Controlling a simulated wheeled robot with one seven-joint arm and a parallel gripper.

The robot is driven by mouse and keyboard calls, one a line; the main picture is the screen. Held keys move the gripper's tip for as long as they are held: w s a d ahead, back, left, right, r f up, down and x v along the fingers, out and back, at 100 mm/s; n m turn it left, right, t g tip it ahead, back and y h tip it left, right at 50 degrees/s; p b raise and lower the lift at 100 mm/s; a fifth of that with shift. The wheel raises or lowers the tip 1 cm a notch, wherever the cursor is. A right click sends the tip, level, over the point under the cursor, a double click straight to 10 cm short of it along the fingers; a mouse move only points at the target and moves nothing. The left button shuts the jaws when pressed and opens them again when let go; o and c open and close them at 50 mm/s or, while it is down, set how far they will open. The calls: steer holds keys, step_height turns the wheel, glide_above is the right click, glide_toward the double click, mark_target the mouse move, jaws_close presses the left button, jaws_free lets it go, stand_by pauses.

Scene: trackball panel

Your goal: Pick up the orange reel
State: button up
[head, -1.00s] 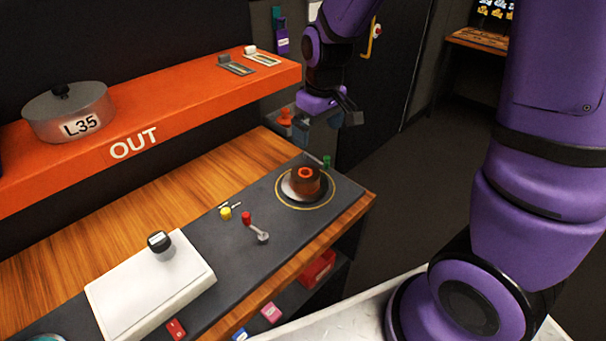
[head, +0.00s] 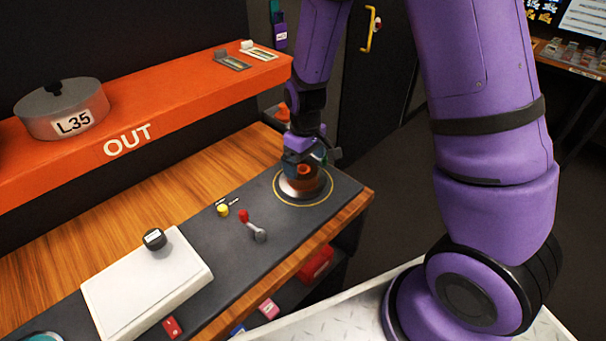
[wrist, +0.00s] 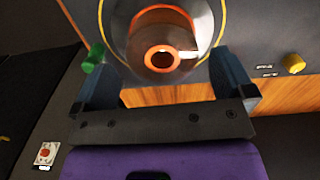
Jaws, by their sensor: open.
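The orange reel (head: 302,186) is a short brown-orange cylinder with a bright orange ring around a hole in its top. It sits on a round silver dish inside a yellow circle on the dark panel. In the wrist view the reel (wrist: 163,22) is at the top centre, ahead of and between my finger lines. My gripper (head: 303,162) is over the reel in the head view, pointing down and partly hiding its top. In the wrist view my gripper (wrist: 160,58) has both blue fingers wide apart with nothing held. I cannot tell whether the fingertips reach below the reel's top.
A green knob (wrist: 93,58) stands close to my left finger in the wrist view. A yellow knob (head: 222,210) and red-tipped lever (head: 251,225) are left of the dish. The orange shelf (head: 200,98) runs behind.

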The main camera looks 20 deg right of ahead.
mark_target(303, 172)
steer(key=shift+w+a+f, duration=0.1)
steer(key=shift+f, duration=1.1)
steer(key=shift+w+a+f, duration=0.1)
steer(key=shift+f, duration=1.05)
steer(key=c, duration=0.7)
